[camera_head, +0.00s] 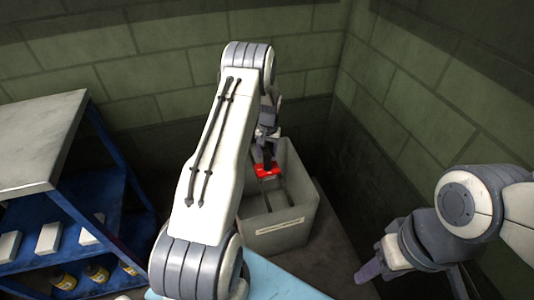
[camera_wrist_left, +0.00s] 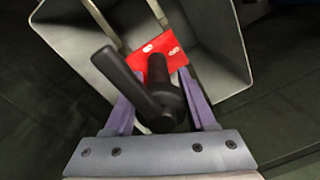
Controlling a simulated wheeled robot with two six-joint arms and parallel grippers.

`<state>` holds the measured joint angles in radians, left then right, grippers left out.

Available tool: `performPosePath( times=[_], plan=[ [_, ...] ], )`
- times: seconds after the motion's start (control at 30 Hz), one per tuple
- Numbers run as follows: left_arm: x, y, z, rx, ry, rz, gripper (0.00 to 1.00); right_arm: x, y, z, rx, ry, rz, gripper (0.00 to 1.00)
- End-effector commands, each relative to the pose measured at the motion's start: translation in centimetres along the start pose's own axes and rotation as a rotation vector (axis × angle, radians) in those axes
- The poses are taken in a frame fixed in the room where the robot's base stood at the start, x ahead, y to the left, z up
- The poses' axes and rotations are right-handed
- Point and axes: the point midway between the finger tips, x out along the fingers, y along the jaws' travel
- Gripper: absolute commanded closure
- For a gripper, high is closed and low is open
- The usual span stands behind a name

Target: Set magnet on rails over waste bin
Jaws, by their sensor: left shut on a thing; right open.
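The magnet has a red plate (camera_head: 267,172) and a black handle; its plate (camera_wrist_left: 157,55) and handle (camera_wrist_left: 150,93) also show in the left wrist view. My left gripper (camera_head: 265,153) is shut on the black handle, with its purple fingers (camera_wrist_left: 160,104) on either side. The grey waste bin (camera_head: 282,228) stands under the magnet, with a pale label on its front. Two rails (camera_wrist_left: 101,22) run across the bin. The red plate is over the bin at the rails; I cannot tell if it touches them. My right gripper (camera_head: 369,271) is open and empty, low at the right.
A blue shelf unit with a grey top (camera_head: 40,135) stands at the left, holding white boxes (camera_head: 48,238) and yellow-labelled jars (camera_head: 97,272). A light-blue surface (camera_head: 280,280) lies in front of the bin. Green block walls (camera_head: 430,90) close in behind and at the right.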

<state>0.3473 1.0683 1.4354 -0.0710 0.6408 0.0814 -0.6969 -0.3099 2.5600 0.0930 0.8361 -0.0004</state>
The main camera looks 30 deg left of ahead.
Motion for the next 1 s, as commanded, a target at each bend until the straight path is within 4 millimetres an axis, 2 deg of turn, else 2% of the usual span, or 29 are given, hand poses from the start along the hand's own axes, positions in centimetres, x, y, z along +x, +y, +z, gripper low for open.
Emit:
performPosePath(
  times=[0.27,0.3,0.37,0.73,0.87,1.0],
  plan=[
    [-0.2,0.0,-0.1,0.000,0.003,0.000,1.00,0.0,0.0,0.0,0.000,0.000,0.000,0.53],
    [-0.2,0.0,-0.1,0.000,0.003,0.000,0.33,0.0,0.0,0.0,0.000,0.000,0.000,0.53],
    [-0.2,0.0,-0.1,0.000,0.003,0.000,0.10,0.0,0.0,0.0,0.000,0.000,0.000,0.53],
    [-0.3,0.0,0.0,0.000,0.000,0.000,0.09,-0.1,0.0,0.0,0.000,0.000,0.000,0.53],
    [-2.0,0.0,-0.1,0.000,0.004,0.000,0.09,-0.4,0.0,0.0,0.000,0.000,0.000,0.53],
    [-5.0,0.0,-0.1,0.000,0.005,0.000,0.09,-0.8,-0.1,-0.1,0.000,0.000,0.000,0.53]
  ],
)
